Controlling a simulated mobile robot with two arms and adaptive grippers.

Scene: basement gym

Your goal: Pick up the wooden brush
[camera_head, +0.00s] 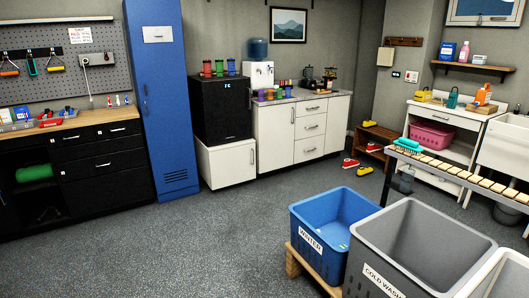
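I cannot make out a wooden brush for certain. A small teal object (408,144), possibly a brush, lies on the far left end of the wooden-slatted bench (470,181) at the right. It is too small to tell its material. Neither of my grippers is in view.
A blue bin (304,238) labelled WINTER and a grey bin (372,278) labelled COLD WASH stand in the right foreground, in front of the bench. A blue locker (158,100), black workbench (95,135) and white counter (302,130) line the back. The grey floor (200,245) at left centre is clear.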

